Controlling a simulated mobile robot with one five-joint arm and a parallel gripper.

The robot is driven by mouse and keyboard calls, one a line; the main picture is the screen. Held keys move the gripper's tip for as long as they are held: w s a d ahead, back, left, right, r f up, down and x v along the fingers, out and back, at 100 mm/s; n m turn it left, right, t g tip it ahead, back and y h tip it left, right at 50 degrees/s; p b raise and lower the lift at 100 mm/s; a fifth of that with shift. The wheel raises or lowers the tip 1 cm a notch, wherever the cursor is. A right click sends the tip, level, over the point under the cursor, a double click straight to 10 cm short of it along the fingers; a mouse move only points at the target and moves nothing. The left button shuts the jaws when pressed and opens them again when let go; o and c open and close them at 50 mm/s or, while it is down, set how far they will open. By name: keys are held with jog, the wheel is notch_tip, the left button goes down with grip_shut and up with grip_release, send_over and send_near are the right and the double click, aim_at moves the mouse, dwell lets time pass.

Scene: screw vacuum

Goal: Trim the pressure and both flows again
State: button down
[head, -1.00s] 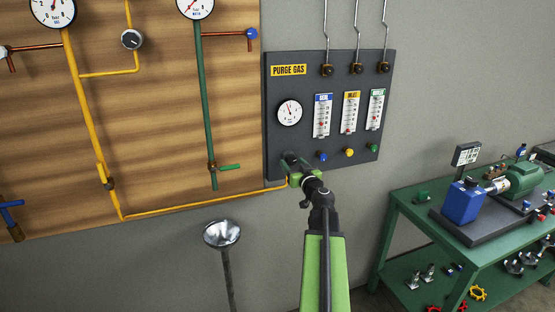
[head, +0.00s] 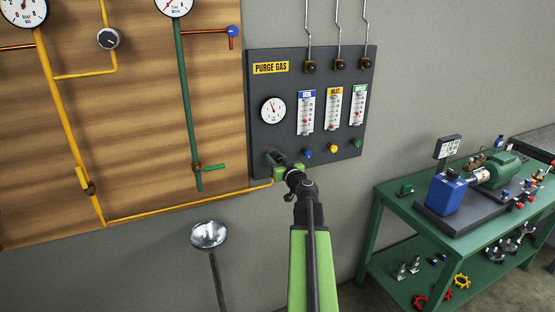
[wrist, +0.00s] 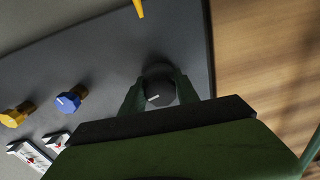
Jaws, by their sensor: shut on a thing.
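The dark purge gas panel (head: 290,185) hangs on the wall with a white pressure gauge (head: 273,110) at its left. Three flow meters stand beside it: blue-labelled (head: 305,112), yellow-labelled (head: 332,108) and green-labelled (head: 358,104). Below them are a blue knob (head: 308,154), a yellow knob (head: 333,149) and a green knob (head: 357,143). My gripper (head: 283,168) is shut on the black knob at the panel's lower left. In the wrist view, the black knob (wrist: 158,88), with a white mark, sits between my green fingers. The scale readings are too small to tell.
A wooden board with a yellow pipe (head: 66,122) and a green pipe (head: 188,105) is left of the panel. A metal funnel (head: 209,235) stands below. A green bench (head: 395,195) with a pump is at the right. Bare wall lies between panel and bench.

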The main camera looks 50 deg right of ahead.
jog(key=shift+s+d, duration=0.1)
jog(key=shift+f+m+h, duration=0.1)
jog(key=shift+m+h, duration=0.2)
jog(key=shift+m, duration=0.2)
jog(key=m, duration=0.8)
jog(key=shift+a, duration=0.2)
jog(key=shift+m, duration=2.1)
jog(key=c, duration=0.9)
grip_release()
jog(key=shift+a+r, duration=0.1)
jog(key=shift+r, duration=0.1)
